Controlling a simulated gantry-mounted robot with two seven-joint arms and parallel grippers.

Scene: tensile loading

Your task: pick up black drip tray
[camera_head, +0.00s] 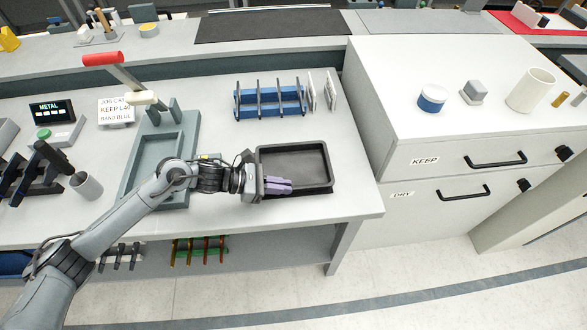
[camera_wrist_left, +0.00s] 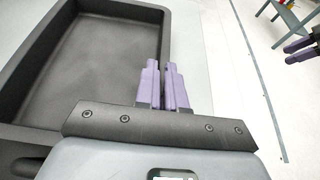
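The black drip tray (camera_head: 318,165) is a shallow rectangular tray on the bench near its front right corner. It also fills the left of the left wrist view (camera_wrist_left: 100,50). My left gripper (camera_head: 280,186) is at the tray's front wall, with purple fingers close together on either side of that wall. In the left wrist view the fingers (camera_wrist_left: 164,85) appear shut on the wall, one inside and one outside. The tray looks flat on the bench. My right gripper (camera_wrist_left: 299,51) shows only small at the right edge of the left wrist view, and its opening is unclear.
A blue rack (camera_head: 270,103) with white plates beside it stands behind the tray. A grey-green press with a red-handled lever (camera_head: 103,59) stands left, beneath my left arm. A white drawer cabinet (camera_head: 430,130) rises to the right. The bench's front edge is close to the tray.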

